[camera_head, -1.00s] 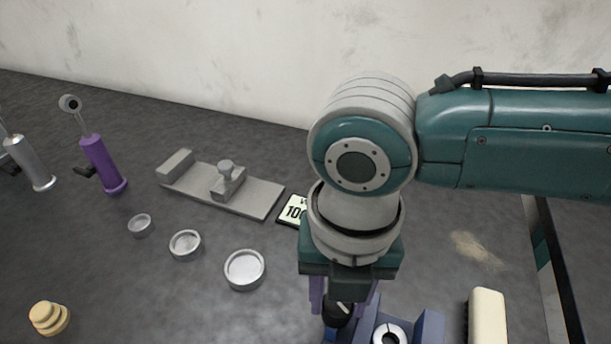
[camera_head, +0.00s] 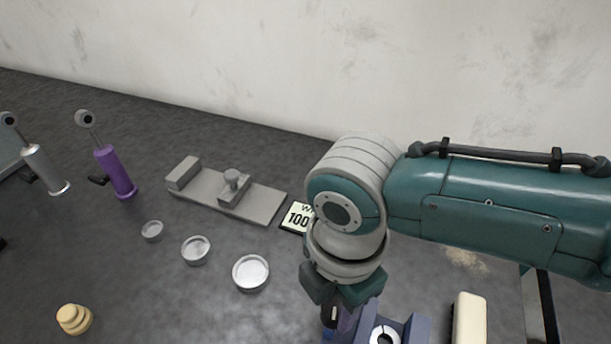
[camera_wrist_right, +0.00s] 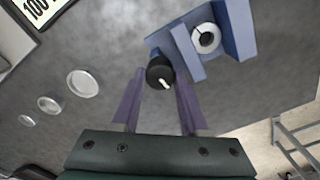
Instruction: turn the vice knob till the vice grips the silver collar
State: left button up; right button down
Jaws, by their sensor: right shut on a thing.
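The blue vice (camera_wrist_right: 187,52) stands on the table at the bottom of the head view, where its jaw (camera_head: 417,327) is cut by the frame edge. The silver collar (camera_wrist_right: 206,38), a ring with a dark hole and a slit, sits between its two jaws; it also shows in the head view (camera_head: 384,336). I cannot tell whether both jaws touch it. The black vice knob (camera_wrist_right: 160,72) with a white mark is at the vice's near side. My right gripper (camera_wrist_right: 160,83) has its purple fingers shut on the knob from both sides. My left gripper is not in view.
A cream block (camera_head: 469,318) stands right of the vice. A grey fixture (camera_head: 225,196), a weight label (camera_head: 298,217), several shallow silver dishes (camera_head: 251,272), stacked tan discs (camera_head: 73,319), and purple (camera_head: 116,172) and silver (camera_head: 45,170) dampers lie left, with bare table between.

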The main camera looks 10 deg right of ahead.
aim_at(334, 307)
jog(key=shift+r+m, duration=0.1)
jog(key=shift+m, duration=0.8)
jog(key=shift+p, duration=0.3)
jog(key=shift+c, duration=2.1)
grip_release()
notch_tip(334, 307, up, 10)
jog(key=p, duration=0.2)
